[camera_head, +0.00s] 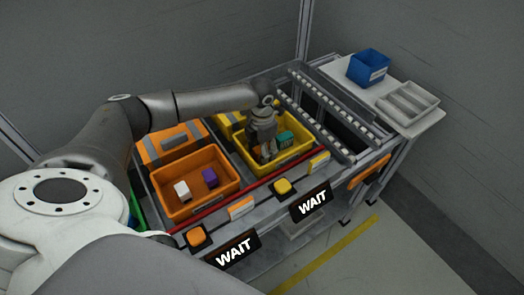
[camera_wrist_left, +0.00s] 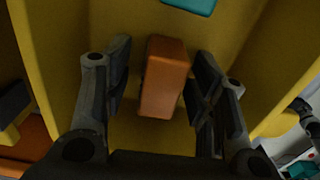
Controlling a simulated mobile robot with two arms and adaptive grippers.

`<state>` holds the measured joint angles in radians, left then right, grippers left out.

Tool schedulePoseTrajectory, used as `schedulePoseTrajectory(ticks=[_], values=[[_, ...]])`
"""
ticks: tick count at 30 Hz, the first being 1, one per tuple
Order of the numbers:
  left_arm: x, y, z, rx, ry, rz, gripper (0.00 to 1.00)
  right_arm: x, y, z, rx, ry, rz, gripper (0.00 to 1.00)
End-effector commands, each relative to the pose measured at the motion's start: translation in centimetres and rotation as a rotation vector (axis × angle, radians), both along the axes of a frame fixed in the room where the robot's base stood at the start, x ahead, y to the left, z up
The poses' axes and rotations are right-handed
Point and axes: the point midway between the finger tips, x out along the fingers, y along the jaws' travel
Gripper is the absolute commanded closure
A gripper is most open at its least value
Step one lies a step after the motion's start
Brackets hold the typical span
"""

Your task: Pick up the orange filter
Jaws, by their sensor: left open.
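The orange filter (camera_wrist_left: 164,78) is a small box-shaped block inside the yellow bin (camera_wrist_left: 225,40). It shows in the left wrist view, between the two open fingers of my left gripper (camera_wrist_left: 162,72). In the head view my left gripper (camera_head: 265,148) reaches down into the yellow bin (camera_head: 287,163) and largely hides the filter. My right gripper is not in view.
A teal block (camera_head: 286,139) lies in the same bin, beside the gripper. An orange bin (camera_head: 198,205) to the left holds a white block (camera_head: 182,190) and a purple block (camera_head: 209,177). A blue bin (camera_head: 368,67) and a grey tray (camera_head: 408,102) stand at the right.

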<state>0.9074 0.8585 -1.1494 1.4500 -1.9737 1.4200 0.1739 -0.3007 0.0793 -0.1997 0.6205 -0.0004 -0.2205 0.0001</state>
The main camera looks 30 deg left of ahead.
Motion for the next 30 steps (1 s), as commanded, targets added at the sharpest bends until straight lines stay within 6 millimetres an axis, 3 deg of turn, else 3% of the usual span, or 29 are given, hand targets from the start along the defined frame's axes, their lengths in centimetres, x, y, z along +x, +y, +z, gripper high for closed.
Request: schedulePoseTrajectory(ticks=[2,12,23,30], values=[[0.0,0.0,0.0,0.0,0.0,0.0,0.49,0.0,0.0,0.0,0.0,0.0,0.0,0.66],[0.0,0.0,0.1,-0.001,0.0,0.0,0.93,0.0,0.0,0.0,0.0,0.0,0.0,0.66],[0.1,0.0,0.4,-0.001,-0.002,0.0,0.94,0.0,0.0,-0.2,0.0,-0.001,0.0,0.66],[0.2,0.0,3.0,0.0,-0.006,0.0,0.94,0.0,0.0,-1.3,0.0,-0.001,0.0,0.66]])
